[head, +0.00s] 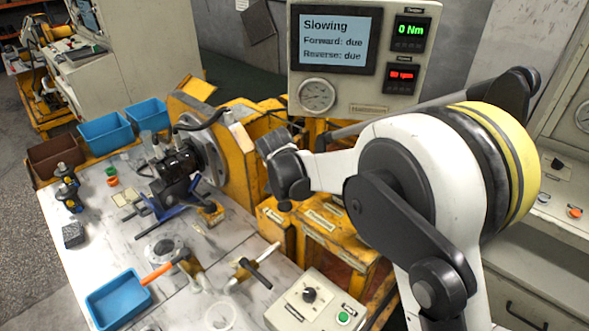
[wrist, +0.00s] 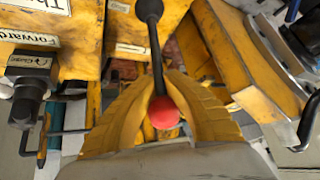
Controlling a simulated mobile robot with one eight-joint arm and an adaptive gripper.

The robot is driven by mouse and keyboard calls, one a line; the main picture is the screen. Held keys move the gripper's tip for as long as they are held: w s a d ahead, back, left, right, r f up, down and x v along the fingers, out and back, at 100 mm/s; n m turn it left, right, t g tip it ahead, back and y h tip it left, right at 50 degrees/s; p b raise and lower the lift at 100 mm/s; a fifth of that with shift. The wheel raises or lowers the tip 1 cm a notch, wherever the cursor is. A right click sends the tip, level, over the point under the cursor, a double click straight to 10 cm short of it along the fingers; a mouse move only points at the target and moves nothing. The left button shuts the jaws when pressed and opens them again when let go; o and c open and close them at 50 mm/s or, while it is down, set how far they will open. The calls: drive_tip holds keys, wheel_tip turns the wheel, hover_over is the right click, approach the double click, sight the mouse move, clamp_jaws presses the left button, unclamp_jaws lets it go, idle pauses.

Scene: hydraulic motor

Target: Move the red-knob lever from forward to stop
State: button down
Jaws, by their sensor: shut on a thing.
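In the wrist view the lever's red knob (wrist: 163,112) sits between the two yellow ribbed fingers of my gripper (wrist: 163,108), which is shut on it. The lever's black stalk (wrist: 156,60) runs from the knob up to a dark round pivot (wrist: 149,9) at the top edge. A label reading "Forward" (wrist: 20,40) shows at the upper left. In the head view I cannot make out the lever or my fingers. The display (head: 335,38) there reads "Slowing", "Forward: due", "Reverse: due".
The yellow machine frame (head: 238,165) stands beside my arm, with a black motor (head: 175,165) mounted at its left. The white workbench (head: 145,235) holds a blue tray (head: 118,298), a hammer (head: 165,268) and a control box (head: 316,306). The torque readout (head: 410,31) shows 0 Nm.

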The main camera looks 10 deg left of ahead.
drive_tip(key=shift+s+a+t+h, duration=0.3)
drive_tip(key=shift+s+a+t, duration=0.1)
drive_tip(key=shift+s+t, duration=0.15)
drive_tip(key=c, duration=1.4)
unclamp_jaws()
drive_tip(key=shift+c, duration=0.2)
drive_tip(key=shift+r, duration=0.1)
drive_tip(key=v, duration=1.2)
